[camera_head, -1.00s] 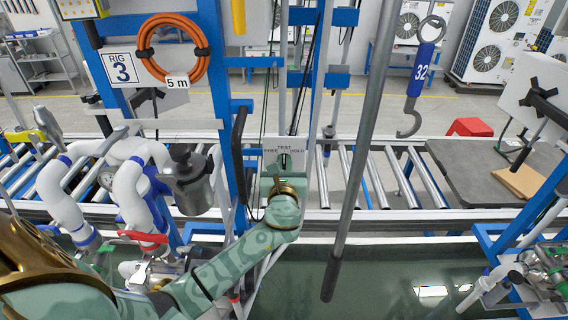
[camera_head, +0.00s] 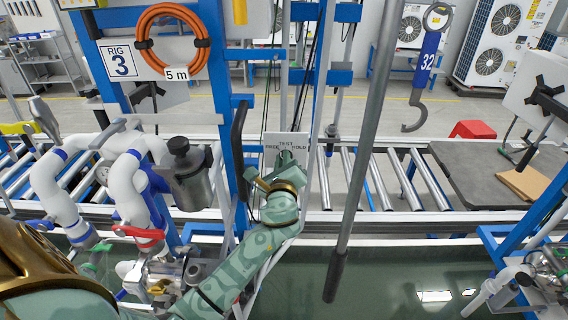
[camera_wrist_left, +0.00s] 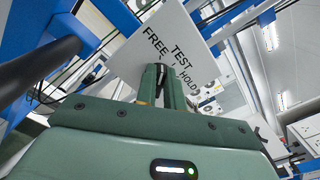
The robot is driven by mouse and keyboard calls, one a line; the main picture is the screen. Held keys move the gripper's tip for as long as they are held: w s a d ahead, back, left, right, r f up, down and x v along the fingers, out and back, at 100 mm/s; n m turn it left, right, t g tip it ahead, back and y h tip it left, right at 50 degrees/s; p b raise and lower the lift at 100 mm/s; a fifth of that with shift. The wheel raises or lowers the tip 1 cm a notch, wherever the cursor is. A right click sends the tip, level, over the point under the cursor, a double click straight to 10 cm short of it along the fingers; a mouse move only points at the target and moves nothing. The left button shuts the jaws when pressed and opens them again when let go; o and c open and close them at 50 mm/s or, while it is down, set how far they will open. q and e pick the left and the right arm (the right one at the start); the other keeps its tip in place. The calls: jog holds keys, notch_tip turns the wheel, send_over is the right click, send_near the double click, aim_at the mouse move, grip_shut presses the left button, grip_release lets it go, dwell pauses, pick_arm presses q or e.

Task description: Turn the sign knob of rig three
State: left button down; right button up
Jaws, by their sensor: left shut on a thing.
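The rig three sign (camera_head: 287,137) is a white plate on the blue frame, lettered FREE, TEST and HOLD. It shows close up and tilted in the left wrist view (camera_wrist_left: 150,50). My left gripper (camera_head: 287,158) is at the front of this plate, its fingers nearly together over the knob's place. In the left wrist view the two green fingers (camera_wrist_left: 164,80) reach the plate just below the lettering, shut on the knob. The knob is mostly hidden by the fingers, so its pointing direction cannot be read. My right gripper is not in view.
The RIG 3 label (camera_head: 119,61) and an orange hose coil (camera_head: 143,42) hang above left. A grey metal canister (camera_head: 188,180) and white pipes (camera_head: 52,190) stand left of my forearm. A long grey pole (camera_head: 362,140) slants close by on the right. A roller conveyor (camera_head: 410,178) runs behind.

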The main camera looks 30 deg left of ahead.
pick_arm(q)
jog(key=shift+f+n, duration=0.1)
jog(key=shift+n, duration=0.5)
jog(key=c, duration=1.5)
grip_release()
jog(key=shift+a, duration=0.1)
jog(key=shift+s, duration=0.15)
jog(key=v, duration=1.6)
